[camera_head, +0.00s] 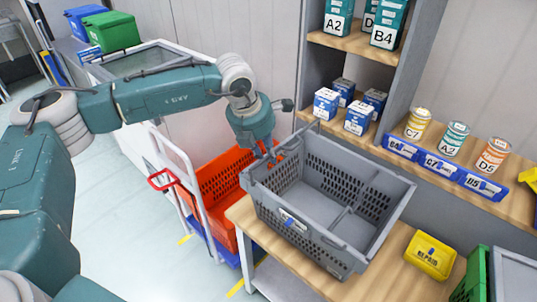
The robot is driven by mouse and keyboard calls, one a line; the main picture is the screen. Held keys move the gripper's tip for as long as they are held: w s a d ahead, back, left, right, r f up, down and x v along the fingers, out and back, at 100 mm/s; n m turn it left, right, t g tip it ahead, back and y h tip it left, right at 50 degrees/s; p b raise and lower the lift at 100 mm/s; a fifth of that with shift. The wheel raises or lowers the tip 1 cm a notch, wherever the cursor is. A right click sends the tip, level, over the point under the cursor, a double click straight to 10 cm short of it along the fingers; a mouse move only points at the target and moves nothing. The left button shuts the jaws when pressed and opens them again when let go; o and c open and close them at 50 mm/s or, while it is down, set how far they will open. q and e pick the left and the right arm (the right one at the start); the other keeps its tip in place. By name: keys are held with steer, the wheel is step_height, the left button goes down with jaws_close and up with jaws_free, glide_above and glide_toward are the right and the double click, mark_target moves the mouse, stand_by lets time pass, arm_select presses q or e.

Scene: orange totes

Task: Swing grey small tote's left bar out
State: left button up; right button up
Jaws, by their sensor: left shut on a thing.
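The grey small tote (312,262) stands on the wooden bench, open at the top and empty as far as I see. A grey bar crosses its inside toward the right. Its left bar (250,172) is at the left end, by the rim. My left gripper (271,158) reaches down at the tote's back left and is shut on the left bar. The fingertips are small and partly hidden, so the exact grip point is unclear. My right gripper is out of view.
An orange tote (218,183) sits on a trolley left of the bench. A shelf (460,180) with cans, boxes and blue label holders stands behind. A yellow bin (430,255) and a green bin (472,285) lie to the right. Open floor is at the lower left.

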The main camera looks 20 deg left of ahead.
arm_select(q)
steer(key=shift+w+a+f, duration=0.2)
steer(key=shift+a+f, duration=0.25)
steer(key=shift+a, duration=0.25)
steer(key=shift+w+a+f+b, duration=0.25)
steer(key=shift+a+f+b, duration=0.5)
steer(key=shift+b, duration=0.1)
steer(key=o, duration=0.7)
steer(key=shift+d+r, duration=0.15)
steer(key=shift+c, duration=0.2)
steer(key=shift+o, duration=1.3)
steer(key=shift+w, duration=0.1)
step_height(320, 180, up, 10)
steer(key=p, duration=0.5)
